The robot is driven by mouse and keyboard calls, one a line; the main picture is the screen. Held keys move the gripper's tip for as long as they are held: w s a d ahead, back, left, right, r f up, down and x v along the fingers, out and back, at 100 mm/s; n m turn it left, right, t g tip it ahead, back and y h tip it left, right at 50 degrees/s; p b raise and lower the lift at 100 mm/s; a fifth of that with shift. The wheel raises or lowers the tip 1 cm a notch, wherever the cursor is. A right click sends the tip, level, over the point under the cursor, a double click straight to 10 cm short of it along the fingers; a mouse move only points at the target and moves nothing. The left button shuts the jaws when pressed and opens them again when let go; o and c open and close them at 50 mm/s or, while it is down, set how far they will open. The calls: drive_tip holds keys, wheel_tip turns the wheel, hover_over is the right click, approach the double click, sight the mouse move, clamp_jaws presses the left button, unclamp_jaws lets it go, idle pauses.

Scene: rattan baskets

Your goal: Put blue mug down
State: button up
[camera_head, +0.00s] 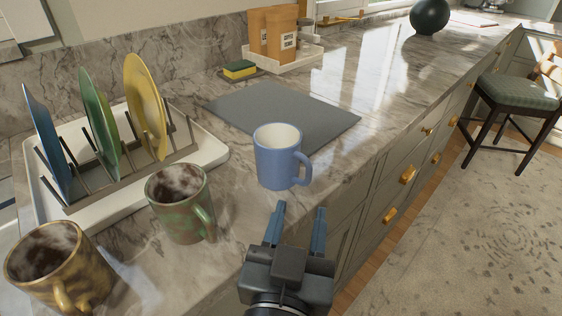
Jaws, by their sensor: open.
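The blue mug (276,158) stands upright on the marble counter, partly over the near corner of a dark grey mat (255,104) as seen here. Its handle points right. I cannot tell whether its base touches the mat. My gripper (299,208) is open and empty, just in front of the mug and apart from it, near the counter's front edge. Its two blue fingers point toward the mug.
A green mug (178,208) and a brown-gold mug (58,268) stand to the left. Behind them is a white rack tray (215,150) with blue, green and yellow plates. A sponge (239,69) lies behind the mat.

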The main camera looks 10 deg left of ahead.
sight(306, 181)
drive_tip(key=w+p, duration=0.1)
drive_tip(key=w, duration=0.6)
drive_tip(key=shift+d+f+p, duration=0.2)
drive_tip(key=shift+p, duration=0.2)
drive_tip(key=shift+s, duration=0.1)
clamp_jaws()
